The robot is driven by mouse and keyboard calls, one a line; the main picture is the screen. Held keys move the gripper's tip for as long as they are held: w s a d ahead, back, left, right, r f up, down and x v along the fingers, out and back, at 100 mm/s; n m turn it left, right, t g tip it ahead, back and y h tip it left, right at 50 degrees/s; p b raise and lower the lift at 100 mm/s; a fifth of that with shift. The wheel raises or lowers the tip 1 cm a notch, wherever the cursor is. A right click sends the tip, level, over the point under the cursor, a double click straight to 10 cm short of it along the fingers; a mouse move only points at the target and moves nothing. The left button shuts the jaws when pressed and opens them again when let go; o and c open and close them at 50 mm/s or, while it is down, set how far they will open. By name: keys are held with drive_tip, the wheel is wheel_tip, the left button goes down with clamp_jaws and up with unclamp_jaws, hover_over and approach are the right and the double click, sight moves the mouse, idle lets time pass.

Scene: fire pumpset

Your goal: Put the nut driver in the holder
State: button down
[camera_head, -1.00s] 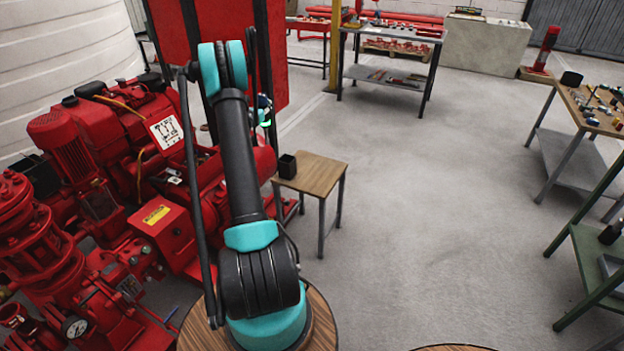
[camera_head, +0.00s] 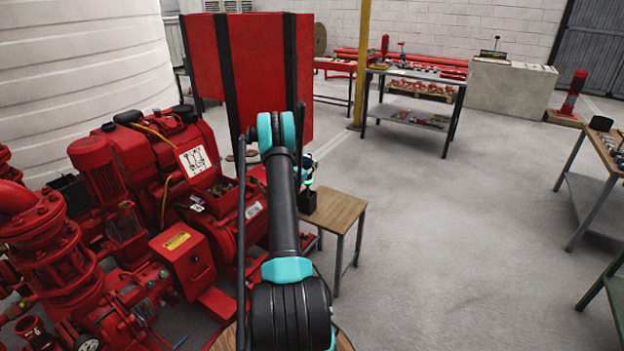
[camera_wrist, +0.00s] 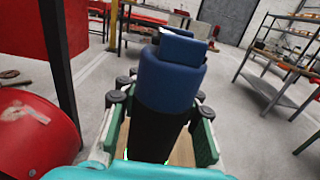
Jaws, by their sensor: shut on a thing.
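The nut driver, with a blue handle (camera_wrist: 172,75), stands roughly upright in the wrist view. My gripper (camera_wrist: 160,122) is shut on it, with green-padded fingers on either side. A dark part shows below the blue; I cannot tell whether it is the driver or the holder. In the head view my gripper (camera_head: 306,168) is small and partly hidden by my arm. The black holder (camera_head: 307,203) stands on the left part of a small wooden table (camera_head: 340,210), just below my gripper. I cannot tell whether the driver's lower end is inside the holder.
Red pump machinery (camera_head: 130,220) fills the left side, close to my arm. A tall red cabinet (camera_head: 250,70) stands behind. The grey floor (camera_head: 440,240) to the right is open. Workbenches stand at the back (camera_head: 420,75) and far right (camera_head: 590,190).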

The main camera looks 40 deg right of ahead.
wheel_tip(320, 180, down, 7)
drive_tip(key=shift+f, duration=0.15)
idle(0.4)
drive_tip(key=c, duration=1)
unclamp_jaws()
drive_tip(key=shift+f, duration=0.1)
drive_tip(key=shift+c, duration=0.2)
